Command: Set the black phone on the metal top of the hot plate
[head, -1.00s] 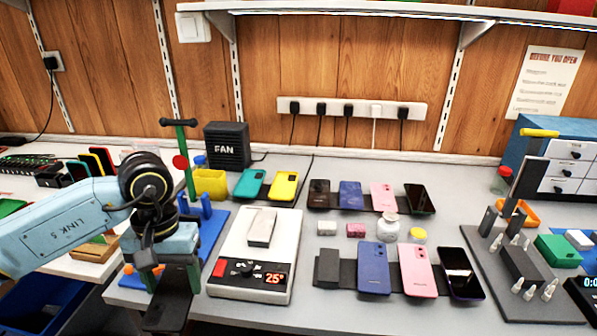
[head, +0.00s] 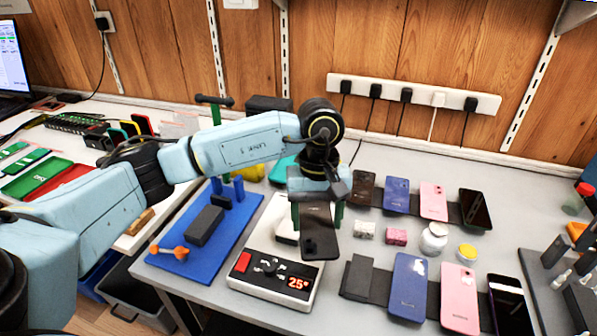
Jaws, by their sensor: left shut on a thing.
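My left gripper (head: 318,200) is shut on the black phone (head: 319,238), whose dark back faces me with a small camera mark at its lower corner. The phone hangs tilted in front of the hot plate's metal top, above the hot plate (head: 247,277). The hot plate is a white box with a red button, a knob and a display reading 25°. Its metal top (head: 285,228) is mostly hidden behind the phone and gripper; a pale part shows at the left. I cannot tell whether the phone touches it. My right gripper is not in view.
A blue mat (head: 177,259) with a dark block lies left of the hot plate. To the right are two phone rows on black strips, with a blue phone (head: 409,285) nearest. Small boxes and a white jar (head: 433,238) stand between the rows. A power strip (head: 413,95) is on the wall.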

